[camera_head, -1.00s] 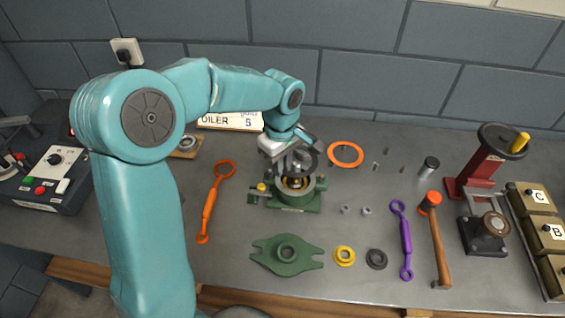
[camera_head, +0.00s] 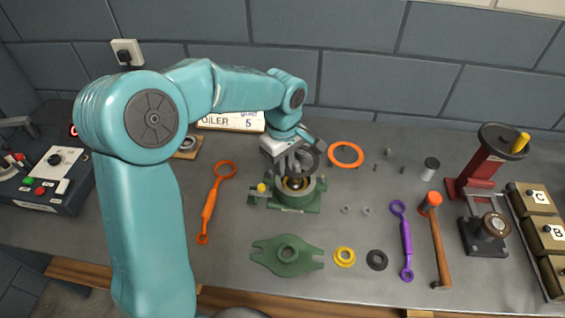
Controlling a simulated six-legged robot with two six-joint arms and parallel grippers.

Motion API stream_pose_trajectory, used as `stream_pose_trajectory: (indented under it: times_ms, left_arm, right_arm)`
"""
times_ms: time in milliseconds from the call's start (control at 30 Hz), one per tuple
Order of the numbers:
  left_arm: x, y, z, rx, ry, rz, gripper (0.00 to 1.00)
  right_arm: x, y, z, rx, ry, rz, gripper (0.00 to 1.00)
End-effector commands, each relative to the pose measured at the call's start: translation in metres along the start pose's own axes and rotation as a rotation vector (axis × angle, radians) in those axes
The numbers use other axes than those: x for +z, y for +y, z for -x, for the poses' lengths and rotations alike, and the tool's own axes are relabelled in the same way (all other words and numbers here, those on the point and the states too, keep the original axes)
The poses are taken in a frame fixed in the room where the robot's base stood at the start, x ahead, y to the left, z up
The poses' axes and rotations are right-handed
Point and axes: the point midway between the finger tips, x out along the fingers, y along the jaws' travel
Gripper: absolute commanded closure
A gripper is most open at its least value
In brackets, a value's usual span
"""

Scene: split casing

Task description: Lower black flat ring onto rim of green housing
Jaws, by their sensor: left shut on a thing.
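My left gripper (camera_head: 291,165) is over the green housing (camera_head: 299,204), near the middle of the bench. It is shut on the black flat ring (camera_head: 314,162), which shows as a dark curve around and behind the fingers. The ring is just above the housing, and the fingers hide part of it. I cannot tell whether it touches the housing's rim. The housing stands in a green fixture, with a yellow-knobbed part at its left. My right gripper is not in view.
An orange ring (camera_head: 346,154) lies to the right of the housing. A green flanged cover (camera_head: 287,256), a yellow ring (camera_head: 344,257) and a small black ring (camera_head: 377,260) lie in front. An orange wrench (camera_head: 210,205) is at left; a purple wrench (camera_head: 405,240) and a hammer (camera_head: 437,240) are at right.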

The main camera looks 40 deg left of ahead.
Motion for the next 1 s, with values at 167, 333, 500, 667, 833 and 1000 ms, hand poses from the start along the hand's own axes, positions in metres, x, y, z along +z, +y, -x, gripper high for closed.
stream_pose_trajectory:
  times_ms: [167, 333, 500, 667, 833, 1000]
  left_arm:
    - [0.0, 0.0, 0.0, 0.0, 0.0, 0.0, 1.0]
    - [0.0, 0.0, -0.002, 0.0, 0.0, 0.0, 1.0]
    - [0.0, 0.0, -0.009, 0.0, 0.0, 0.0, 1.0]
    - [0.0, 0.0, -0.015, 0.0, 0.0, 0.0, 1.0]
    - [0.0, 0.0, -0.022, 0.001, 0.0, 0.0, 1.0]
    - [0.0, 0.0, -0.029, 0.0, 0.0, 0.0, 1.0]
  right_arm:
    - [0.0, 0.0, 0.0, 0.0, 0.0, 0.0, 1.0]
    - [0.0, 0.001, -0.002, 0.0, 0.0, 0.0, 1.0]
    - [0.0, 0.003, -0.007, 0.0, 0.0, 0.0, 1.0]
    - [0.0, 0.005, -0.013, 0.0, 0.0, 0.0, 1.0]
    - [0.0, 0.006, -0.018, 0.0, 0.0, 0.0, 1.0]
    - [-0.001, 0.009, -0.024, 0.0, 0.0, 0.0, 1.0]
